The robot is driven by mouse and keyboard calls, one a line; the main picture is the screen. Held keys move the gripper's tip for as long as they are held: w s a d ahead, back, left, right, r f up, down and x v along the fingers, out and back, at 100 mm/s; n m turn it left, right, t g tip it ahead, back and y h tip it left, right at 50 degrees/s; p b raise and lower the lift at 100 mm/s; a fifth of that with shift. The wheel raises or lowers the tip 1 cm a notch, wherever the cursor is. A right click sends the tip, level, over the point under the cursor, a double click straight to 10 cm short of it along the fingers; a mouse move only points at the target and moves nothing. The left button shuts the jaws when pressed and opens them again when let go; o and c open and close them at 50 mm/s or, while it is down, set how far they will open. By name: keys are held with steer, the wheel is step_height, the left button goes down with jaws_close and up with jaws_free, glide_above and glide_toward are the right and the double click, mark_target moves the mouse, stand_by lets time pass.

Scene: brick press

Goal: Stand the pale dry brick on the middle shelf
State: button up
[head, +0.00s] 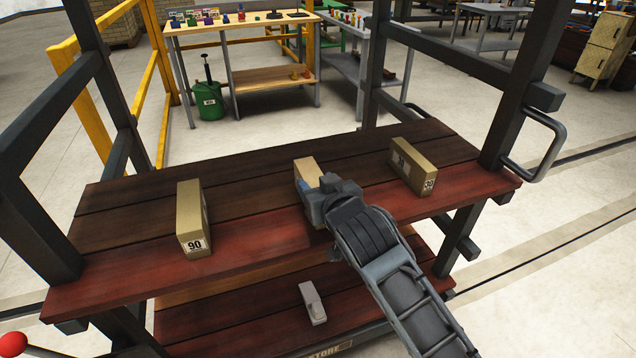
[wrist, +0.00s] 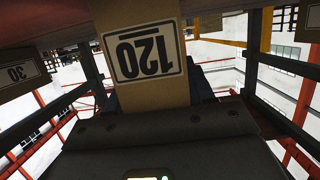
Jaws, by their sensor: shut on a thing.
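A pale tan brick (head: 307,168) is in my gripper (head: 314,188), over the middle of the red-brown plank shelf (head: 275,228). My gripper is shut on it from the front and hides its lower front. In the wrist view the brick (wrist: 150,88) shows a label reading 120, upside down in the picture. I cannot tell whether its base touches the planks. The shelf's upright posts stand at both sides.
A darker tan brick labelled 90 (head: 192,220) stands to the left on the same shelf. Another labelled 30 (head: 412,167) stands to the right, also in the wrist view (wrist: 20,73). Bare plank separates them from the held brick. A small grey object (head: 312,303) lies on the lower shelf.

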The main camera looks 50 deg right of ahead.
steer(key=o, duration=1.1)
steer(key=shift+c, duration=0.2)
steer(key=shift+f, duration=0.15)
steer(key=shift+s, duration=0.1)
steer(key=shift+b+v, duration=0.55)
steer(key=shift+v, duration=3.3)
steer(key=s+a+f+n+t+y, duration=0.2)
steer(key=s+a+f+n+y, duration=0.25)
steer(key=s+a, duration=0.65)
steer(key=s+a+r+n+y, duration=0.1)
steer(key=s+a+r+y, duration=0.1)
steer(key=s, duration=0.5)
steer(key=s+a+r+n+y, duration=0.1)
steer(key=s+a, duration=0.3)
steer(key=s, duration=0.3)
steer(key=shift+r+t+y, duration=0.3)
steer(key=shift+r+y, duration=0.05)
steer(key=shift+r, duration=0.05)
